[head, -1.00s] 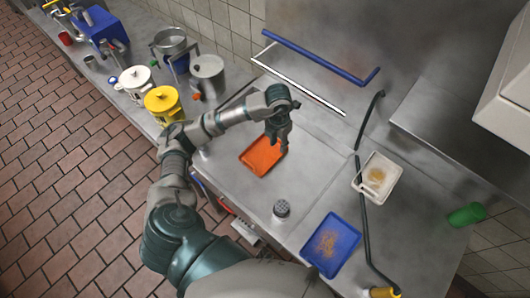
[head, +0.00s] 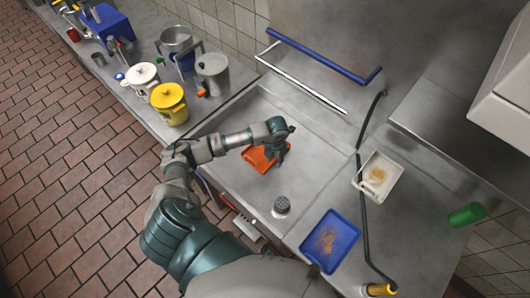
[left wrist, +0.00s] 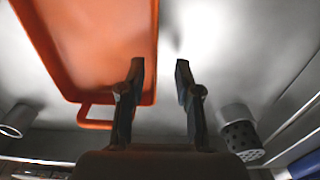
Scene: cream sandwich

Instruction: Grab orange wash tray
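The orange wash tray (head: 256,160) lies in the metal sink basin in the head view, partly hidden by my left gripper. My left gripper (head: 281,158) is low at the tray's right side. In the left wrist view the tray (left wrist: 95,45) fills the upper left, with a loop handle at its near end. There the two fingers of the left gripper (left wrist: 160,72) are apart with nothing clearly held. One finger overlaps the tray's edge and the other is outside it. I cannot tell whether they touch. My right gripper is not in view.
A perforated metal cylinder (head: 281,207) stands in the basin near the tray. A blue tray (head: 330,242) and a white tray (head: 377,177) lie on the counter to the right, with a black hose (head: 362,200) between them. White and yellow pots (head: 168,103) stand at the left.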

